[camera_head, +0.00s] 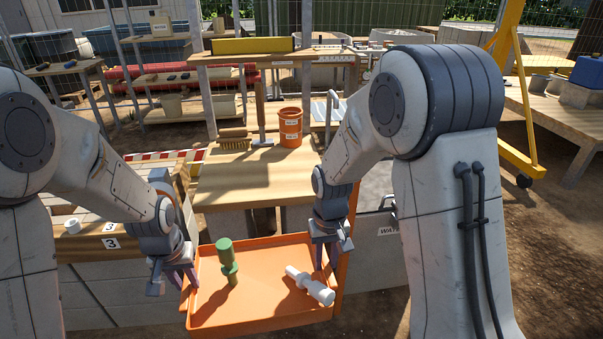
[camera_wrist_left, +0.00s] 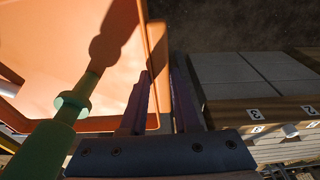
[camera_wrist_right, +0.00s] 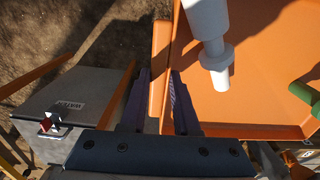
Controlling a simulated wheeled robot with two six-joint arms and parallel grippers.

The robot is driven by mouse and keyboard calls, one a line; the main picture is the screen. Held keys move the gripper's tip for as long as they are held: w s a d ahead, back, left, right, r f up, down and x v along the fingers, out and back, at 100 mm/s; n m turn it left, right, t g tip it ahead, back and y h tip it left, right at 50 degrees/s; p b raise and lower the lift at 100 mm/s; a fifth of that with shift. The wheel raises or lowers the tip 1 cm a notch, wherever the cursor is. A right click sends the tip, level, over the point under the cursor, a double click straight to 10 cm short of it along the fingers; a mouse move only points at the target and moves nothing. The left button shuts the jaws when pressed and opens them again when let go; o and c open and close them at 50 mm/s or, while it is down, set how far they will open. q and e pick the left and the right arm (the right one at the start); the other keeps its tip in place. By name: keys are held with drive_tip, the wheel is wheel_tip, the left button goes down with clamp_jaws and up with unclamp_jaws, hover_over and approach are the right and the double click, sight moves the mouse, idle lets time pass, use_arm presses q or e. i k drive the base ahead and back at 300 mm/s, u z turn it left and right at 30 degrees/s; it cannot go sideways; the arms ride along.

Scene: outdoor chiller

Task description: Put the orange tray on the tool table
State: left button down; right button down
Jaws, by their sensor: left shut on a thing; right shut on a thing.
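The orange tray (camera_head: 258,300) is held level between my two arms, low in front of the wooden table (camera_head: 240,182). A green fitting (camera_head: 226,258) stands in the tray and a white fitting (camera_head: 318,290) lies on its right side. My left gripper (camera_head: 181,280) is shut on the tray's left rim, which also shows between the fingers in the left wrist view (camera_wrist_left: 155,70). My right gripper (camera_head: 328,262) is shut on the right rim, seen in the right wrist view (camera_wrist_right: 160,75).
On the wooden table stand an orange cup (camera_head: 291,127) and a brush (camera_head: 234,138), with bare wood in front of them. A crate-like stand with number labels (camera_head: 90,240) is at left, and a grey box (camera_head: 375,248) is at right.

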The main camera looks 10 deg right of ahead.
sight(263, 175)
drive_tip(key=z, duration=0.1)
drive_tip(key=i, duration=1.5)
